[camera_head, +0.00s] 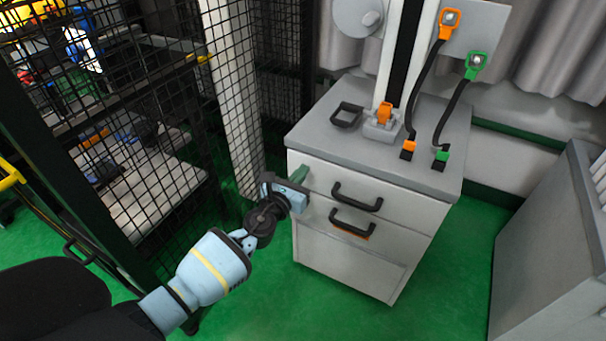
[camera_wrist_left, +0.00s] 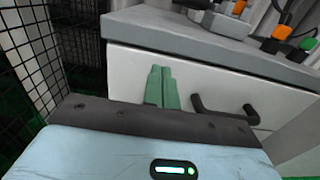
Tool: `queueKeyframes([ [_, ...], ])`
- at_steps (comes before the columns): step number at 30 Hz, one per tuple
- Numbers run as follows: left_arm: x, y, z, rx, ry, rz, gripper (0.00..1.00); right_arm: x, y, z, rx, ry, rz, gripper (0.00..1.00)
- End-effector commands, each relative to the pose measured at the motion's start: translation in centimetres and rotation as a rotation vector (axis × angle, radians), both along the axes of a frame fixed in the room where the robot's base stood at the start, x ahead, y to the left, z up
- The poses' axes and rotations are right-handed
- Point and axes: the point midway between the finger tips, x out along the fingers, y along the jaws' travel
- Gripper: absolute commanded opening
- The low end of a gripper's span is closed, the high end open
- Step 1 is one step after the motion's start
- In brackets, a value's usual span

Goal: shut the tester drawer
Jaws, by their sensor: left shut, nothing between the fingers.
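The grey cabinet (camera_head: 345,275) under the tester has a white top drawer front (camera_head: 395,208) with a black handle (camera_head: 357,197). In the head view this front looks flush or nearly flush with the cabinet; any small gap is hard to tell. My left gripper (camera_head: 301,175) is at the left part of the top drawer front, left of the handle. In the left wrist view its green fingers (camera_wrist_left: 161,86) are together and empty, pointing at the white front (camera_wrist_left: 130,75), with the handle (camera_wrist_left: 225,112) to their right. I cannot tell whether the fingertips touch it. My right gripper is out of view.
A lower drawer handle (camera_head: 352,222) has an orange mark below it. The cabinet top carries a black frame (camera_head: 346,115), a tester column and cables with orange and green plugs. A mesh fence (camera_head: 235,90) stands close at left. Green floor (camera_head: 450,270) is clear at right, before a grey cabinet (camera_head: 555,245).

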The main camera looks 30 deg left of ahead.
Motion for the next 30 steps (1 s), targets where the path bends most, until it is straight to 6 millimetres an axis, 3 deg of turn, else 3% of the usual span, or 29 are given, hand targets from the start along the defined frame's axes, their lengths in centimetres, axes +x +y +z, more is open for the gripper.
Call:
queueKeyframes([
  [15, -8.4, 0.5, -0.2, 0.001, 0.004, -0.002, 0.0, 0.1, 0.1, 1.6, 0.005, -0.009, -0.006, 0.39],
  [21, -9.9, 0.6, -0.2, 0.002, 0.003, -0.001, 0.0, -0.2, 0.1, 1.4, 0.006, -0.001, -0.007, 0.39],
  [30, -10.2, 0.6, -0.2, 0.001, 0.003, -0.001, 0.0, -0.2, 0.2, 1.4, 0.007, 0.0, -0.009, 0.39],
])
